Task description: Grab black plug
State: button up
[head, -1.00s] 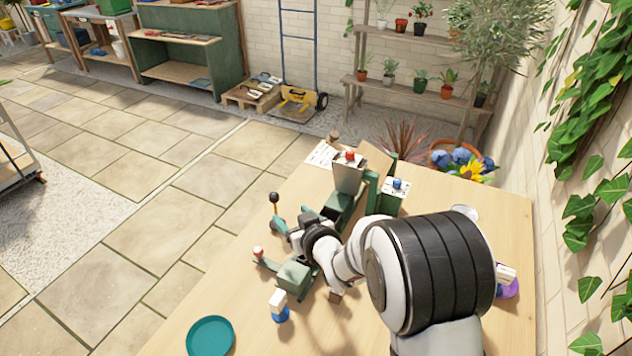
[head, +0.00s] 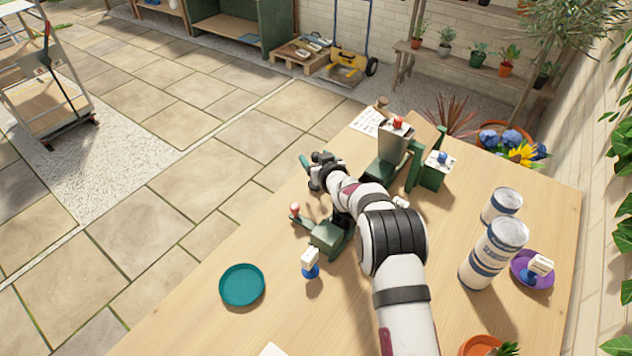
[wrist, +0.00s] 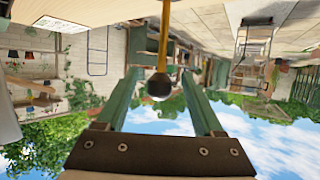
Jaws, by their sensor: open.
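A round black plug (wrist: 160,87) on the end of a thin brass rod shows in the upside-down wrist view. It sits between the two green fingers of my gripper (wrist: 159,74), with a gap on each side. My gripper is open and empty. In the head view my gripper (head: 309,166) is at the far left edge of the table, by the green machine (head: 328,238). I cannot make out the black plug in the head view; my gripper seems to hide it.
A red-topped hopper (head: 394,146) and a blue-topped green box (head: 437,170) stand right of my gripper. A teal saucer (head: 242,285), a white-and-blue piece (head: 310,264), tall tins (head: 492,252) and a purple saucer (head: 535,283) lie nearer. The table's front middle is mostly clear.

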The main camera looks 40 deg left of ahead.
grip_shut()
dwell(1.3)
